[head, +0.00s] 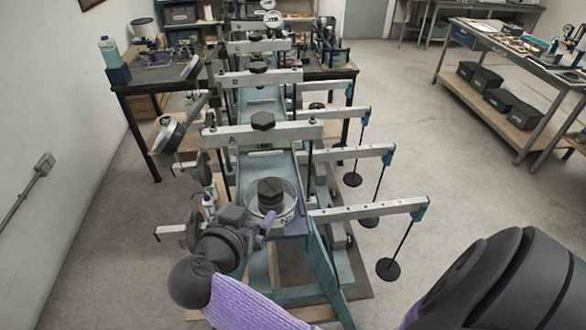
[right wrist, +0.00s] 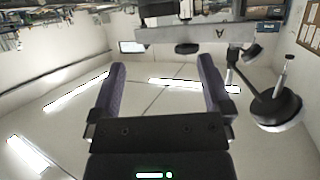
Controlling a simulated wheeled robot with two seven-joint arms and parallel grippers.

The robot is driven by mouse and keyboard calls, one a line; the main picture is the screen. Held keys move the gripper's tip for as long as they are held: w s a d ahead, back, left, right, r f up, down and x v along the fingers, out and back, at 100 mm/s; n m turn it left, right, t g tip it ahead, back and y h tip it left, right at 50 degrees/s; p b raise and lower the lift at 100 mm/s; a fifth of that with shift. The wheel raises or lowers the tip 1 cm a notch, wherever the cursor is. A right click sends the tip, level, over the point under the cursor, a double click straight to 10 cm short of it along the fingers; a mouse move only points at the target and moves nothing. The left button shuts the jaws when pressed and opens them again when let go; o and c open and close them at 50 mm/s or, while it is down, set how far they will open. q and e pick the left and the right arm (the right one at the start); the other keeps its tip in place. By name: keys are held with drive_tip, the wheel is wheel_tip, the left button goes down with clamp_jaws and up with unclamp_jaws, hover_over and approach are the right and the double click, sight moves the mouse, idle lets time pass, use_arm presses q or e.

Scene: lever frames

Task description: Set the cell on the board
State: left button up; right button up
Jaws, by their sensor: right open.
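In the head view, a round clear-walled cell (head: 288,203) with a dark stepped block in its middle stands on the near end of the blue-grey frame row. My right gripper (head: 264,226) is at its near left side, purple fingertips close to its rim; I cannot tell whether they touch it. The right wrist view shows its two purple fingers (right wrist: 163,90) wide apart, with nothing held between them. I cannot make out a board for certain. My left gripper is not in view.
A crossbeam marked A (head: 265,133) with a black knob stands just behind the cell, with more beams beyond. Lever arms (head: 368,209) with hanging weights (head: 388,270) stick out to the right. A shelved bench (head: 520,55) stands far right. The floor between is clear.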

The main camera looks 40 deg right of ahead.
wheel_tip(320, 180, up, 9)
drive_tip(key=w+a+n+t, duration=0.2)
drive_tip(key=t, duration=1)
drive_tip(key=s+a+f+n+g+y, duration=0.2)
drive_tip(key=s+f+n+g+y, duration=0.15)
drive_tip(key=f, duration=0.75)
drive_tip(key=s+a+f+n+g+y, duration=0.2)
drive_tip(key=f+n+y, duration=0.25)
drive_tip(key=f, duration=0.65)
drive_tip(key=s+a+f+n+g+y, duration=0.2)
drive_tip(key=f+n+y, duration=0.25)
drive_tip(key=f, duration=0.65)
drive_tip(key=s+d+f+g, duration=0.2)
drive_tip(key=s+f+g, duration=0.1)
drive_tip(key=s, duration=0.5)
drive_tip(key=s+d+f+g+h, duration=0.1)
drive_tip(key=s+f+g, duration=0.3)
drive_tip(key=s, duration=0.5)
drive_tip(key=s+d+f+m+g, duration=0.1)
drive_tip(key=s+d+f+g, duration=0.3)
drive_tip(key=s+f, duration=0.3)
drive_tip(key=shift+s, duration=1.1)
